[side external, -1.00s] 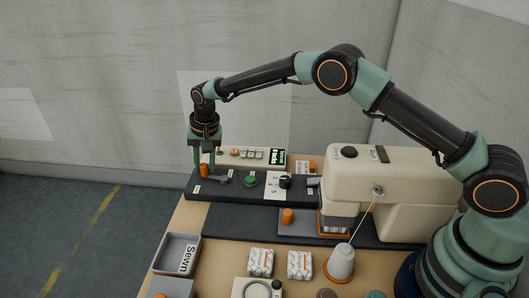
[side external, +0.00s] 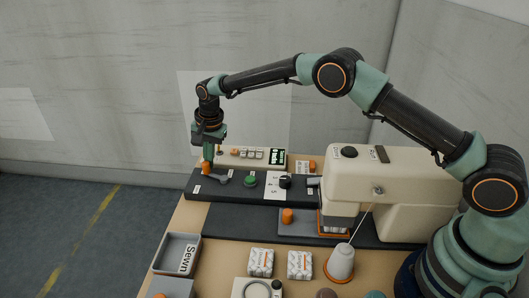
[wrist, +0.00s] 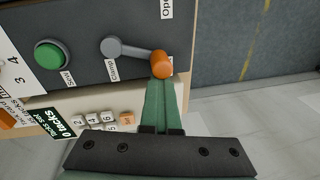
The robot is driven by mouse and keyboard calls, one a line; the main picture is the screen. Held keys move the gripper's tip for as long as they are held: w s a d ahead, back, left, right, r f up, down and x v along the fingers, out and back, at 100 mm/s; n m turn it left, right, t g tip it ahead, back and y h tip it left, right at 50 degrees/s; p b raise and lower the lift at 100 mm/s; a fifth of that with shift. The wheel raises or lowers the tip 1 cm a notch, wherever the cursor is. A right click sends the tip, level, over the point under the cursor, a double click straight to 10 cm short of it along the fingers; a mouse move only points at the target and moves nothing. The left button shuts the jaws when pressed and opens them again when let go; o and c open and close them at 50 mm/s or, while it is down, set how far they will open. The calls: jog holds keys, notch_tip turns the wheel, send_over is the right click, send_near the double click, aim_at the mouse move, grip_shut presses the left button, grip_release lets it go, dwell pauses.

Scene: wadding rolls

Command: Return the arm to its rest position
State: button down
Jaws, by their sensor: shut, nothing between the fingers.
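My gripper (side external: 208,160) hangs from the raised arm at the far left end of the dark control panel (side external: 195,188), with its fingers pointing down. Its green fingers (wrist: 165,105) are together and empty in the wrist view. Their tips are right at the orange knob of the clamp lever (wrist: 160,63); I cannot tell whether they touch it. The lever's grey arm (wrist: 130,49) runs left from the knob to its pivot, by the label "Clamp".
A green Sew button (side external: 250,181) and a black dial (side external: 285,181) sit on the panel. A cream sewing machine (side external: 400,180) stands to the right. Wrapped rolls (side external: 261,262), a thread cone (side external: 341,263) and a grey "Sewn" tray (side external: 163,255) are nearer.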

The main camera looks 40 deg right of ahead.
jog(key=shift+w+d+m, duration=0.15)
jog(key=shift+d+m, duration=0.35)
jog(key=shift+m, duration=0.5)
jog(key=c, duration=0.8)
grip_release()
jog(key=shift+o, duration=0.2)
notch_tip(320, 180, up, 7)
